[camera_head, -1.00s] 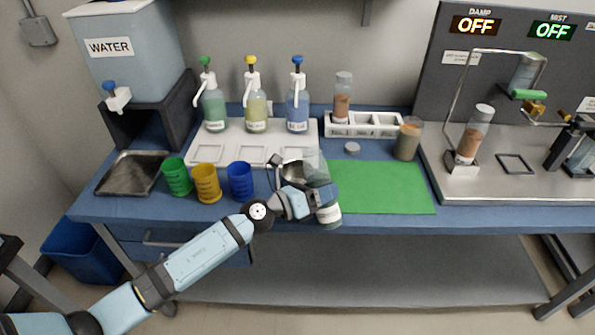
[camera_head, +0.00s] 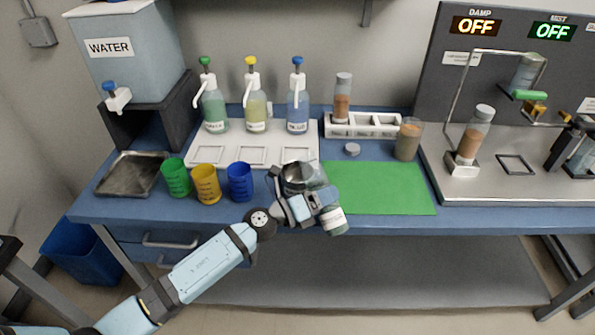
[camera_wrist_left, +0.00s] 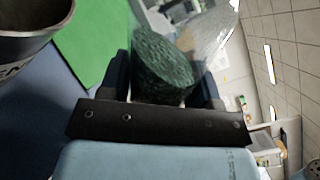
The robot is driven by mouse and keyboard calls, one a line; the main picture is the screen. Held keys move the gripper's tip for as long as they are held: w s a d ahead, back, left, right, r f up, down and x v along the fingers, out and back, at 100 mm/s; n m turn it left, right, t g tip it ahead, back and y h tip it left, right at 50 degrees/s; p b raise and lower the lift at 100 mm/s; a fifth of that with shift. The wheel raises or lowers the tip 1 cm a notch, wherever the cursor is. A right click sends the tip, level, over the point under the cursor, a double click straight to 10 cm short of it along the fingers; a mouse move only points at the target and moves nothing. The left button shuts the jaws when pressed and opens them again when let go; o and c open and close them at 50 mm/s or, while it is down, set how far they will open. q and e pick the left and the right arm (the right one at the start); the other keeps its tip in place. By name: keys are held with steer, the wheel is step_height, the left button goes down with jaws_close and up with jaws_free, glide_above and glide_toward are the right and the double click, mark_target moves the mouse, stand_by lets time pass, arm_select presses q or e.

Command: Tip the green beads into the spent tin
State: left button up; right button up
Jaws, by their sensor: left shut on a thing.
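My left gripper (camera_head: 316,200) is shut on a clear jar (camera_head: 335,221) with a white label, at the front edge of the table. The jar is tilted, its labelled end low toward the front and its clear end toward the back. In the left wrist view the green beads (camera_wrist_left: 163,68) are a dark green mass inside the jar, between the fingers. The spent tin (camera_head: 297,170), a round metal tin, stands just behind and left of the gripper, partly hidden by it. Its dark wall and bright rim also show in the left wrist view (camera_wrist_left: 30,45). My right gripper is not in view.
Green (camera_head: 176,178), yellow (camera_head: 206,184) and blue (camera_head: 240,182) cups stand left of the tin. A green mat (camera_head: 385,190) lies clear to the right. Pump bottles stand behind on a white tray (camera_head: 208,154). A jar of brown grains (camera_head: 408,140) stands behind the mat.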

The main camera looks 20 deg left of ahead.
mark_target(325, 185)
arm_select(q)
steer(key=shift+d+f+n, duration=0.1)
steer(key=shift+f+n, duration=0.05)
steer(key=shift+n, duration=0.25)
steer(key=shift+s+d+n, duration=0.1)
steer(key=shift+s+n, duration=0.05)
steer(key=shift+n, duration=0.35)
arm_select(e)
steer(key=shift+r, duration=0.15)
arm_select(q)
steer(key=shift+s+d+n+p, duration=0.1)
steer(key=shift+n+p, duration=0.2)
steer(key=shift+n, duration=0.1)
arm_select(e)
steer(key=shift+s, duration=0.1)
arm_select(q)
steer(key=shift+r+n+p, duration=0.25)
steer(key=shift+n+p, duration=0.05)
steer(key=shift+p, duration=0.05)
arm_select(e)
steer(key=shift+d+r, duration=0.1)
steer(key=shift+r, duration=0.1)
arm_select(q)
steer(key=shift+s+d+r+n+p, duration=0.1)
steer(key=shift+d+r+n+p, duration=0.05)
steer(key=shift+r+n+p, duration=0.5)
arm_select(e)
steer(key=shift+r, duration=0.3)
